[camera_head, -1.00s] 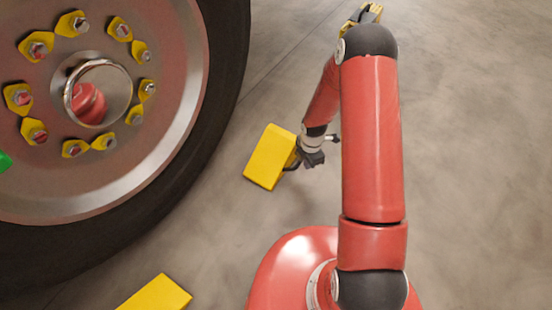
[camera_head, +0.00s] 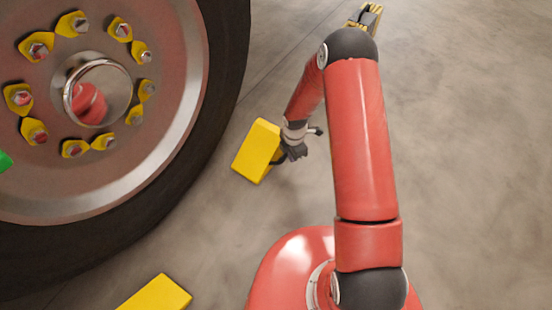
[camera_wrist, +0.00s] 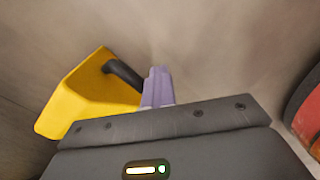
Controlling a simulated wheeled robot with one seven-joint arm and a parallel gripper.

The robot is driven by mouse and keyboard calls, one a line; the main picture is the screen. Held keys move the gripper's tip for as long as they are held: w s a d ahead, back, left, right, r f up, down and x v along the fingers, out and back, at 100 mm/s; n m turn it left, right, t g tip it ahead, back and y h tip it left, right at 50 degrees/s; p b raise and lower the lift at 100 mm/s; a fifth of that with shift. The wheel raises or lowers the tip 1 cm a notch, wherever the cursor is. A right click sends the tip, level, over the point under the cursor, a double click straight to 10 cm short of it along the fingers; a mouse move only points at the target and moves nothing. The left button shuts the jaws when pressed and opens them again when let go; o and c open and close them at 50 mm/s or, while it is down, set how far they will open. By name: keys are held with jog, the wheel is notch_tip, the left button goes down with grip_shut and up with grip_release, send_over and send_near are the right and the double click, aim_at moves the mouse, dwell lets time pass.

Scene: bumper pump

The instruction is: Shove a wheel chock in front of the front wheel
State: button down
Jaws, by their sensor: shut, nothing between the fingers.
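A yellow wheel chock (camera_head: 256,151) with a dark handle lies on the floor to the right of the big wheel's black tyre (camera_head: 225,75). A narrow strip of floor shows between chock and tyre in the head view. My gripper (camera_head: 290,153) is shut, close against the chock's right side, by its handle. In the wrist view, my gripper's closed fingers (camera_wrist: 158,82) are beside the chock (camera_wrist: 85,95), and the black handle reaches over toward them. I cannot tell exactly where they touch. A second yellow chock (camera_head: 157,294) lies at the bottom edge of the head view.
The wheel's metal hub has yellow pointers on its nuts. A small yellow and black object (camera_head: 367,16) is at the top, partly behind my arm. A green piece (camera_head: 5,161) shows at the left edge. Bare concrete floor (camera_head: 470,160) is open on the right.

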aim_at(263, 146)
jog(key=shift+w+a, duration=1.3)
jog(key=shift+a, duration=0.9)
jog(key=shift+w+a, duration=1.25)
jog(key=shift+a, duration=0.9)
jog(key=shift+w+a, duration=1.3)
jog(key=shift+a, duration=0.9)
jog(key=shift+d, duration=0.1)
jog(key=shift+s, duration=0.1)
jog(key=shift+s+d+p, duration=0.25)
jog(key=shift+s+d, duration=0.1)
jog(key=shift+d, duration=0.3)
jog(key=shift+s+d+p, duration=0.25)
jog(key=shift+s+d, duration=0.05)
jog(key=shift+d, duration=0.35)
jog(key=shift+r, duration=0.1)
notch_tip(263, 146, up, 10)
jog(key=p, duration=0.5)
